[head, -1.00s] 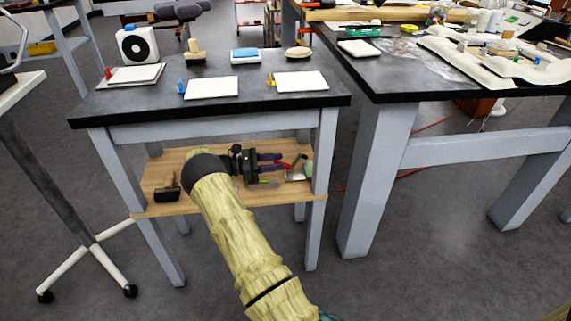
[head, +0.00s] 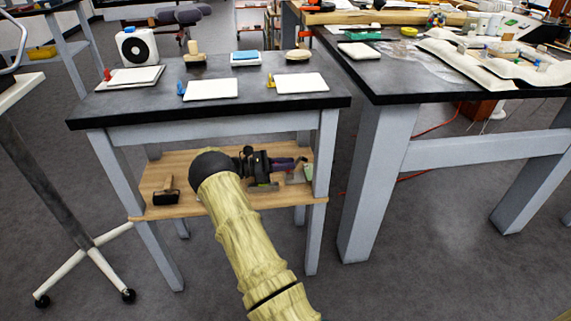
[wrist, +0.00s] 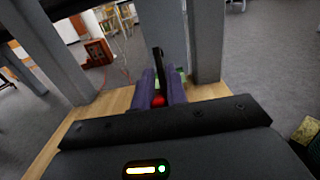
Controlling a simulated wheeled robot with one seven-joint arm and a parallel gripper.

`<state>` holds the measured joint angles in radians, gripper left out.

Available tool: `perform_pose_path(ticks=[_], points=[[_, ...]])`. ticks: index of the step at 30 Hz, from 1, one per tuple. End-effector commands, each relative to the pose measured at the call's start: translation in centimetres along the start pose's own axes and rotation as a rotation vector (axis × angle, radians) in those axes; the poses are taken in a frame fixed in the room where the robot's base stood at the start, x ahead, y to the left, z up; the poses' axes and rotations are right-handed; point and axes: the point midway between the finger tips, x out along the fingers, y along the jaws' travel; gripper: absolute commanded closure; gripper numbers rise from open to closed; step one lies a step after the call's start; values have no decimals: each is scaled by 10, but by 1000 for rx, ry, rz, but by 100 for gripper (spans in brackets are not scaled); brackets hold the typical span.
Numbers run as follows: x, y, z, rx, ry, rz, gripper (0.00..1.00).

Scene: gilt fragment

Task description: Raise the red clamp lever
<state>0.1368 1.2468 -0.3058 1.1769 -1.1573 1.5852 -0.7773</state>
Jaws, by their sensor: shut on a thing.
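My gripper (head: 300,163) reaches over the wooden lower shelf, under the near table. Its purple fingers, also in the wrist view (wrist: 162,92), are closed around a red rounded piece (wrist: 158,101). A thin dark bar (wrist: 157,62) stands up beyond this piece between the fingertips. I cannot tell whether they are one part, and the fingers hide most of the red piece.
The shelf (head: 150,205) holds a dark-headed hammer-like tool (head: 168,190) at the left and a pale green piece (head: 309,171) at the right. Grey table legs (head: 325,150) stand close to the gripper. The black tabletop (head: 250,100) overhangs the shelf. Floor is open in front.

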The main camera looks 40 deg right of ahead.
Motion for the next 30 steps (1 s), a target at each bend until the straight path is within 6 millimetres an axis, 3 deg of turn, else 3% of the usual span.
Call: perform_pose_path(ticks=[16, 17, 20, 30], points=[[-5, -1, -5, -3, -94, 3, 100], [-5, -1, -6, -4, -94, 3, 82], [-5, -1, -5, -4, -94, 3, 64], [-3, 0, -3, -1, -90, 0, 64]])
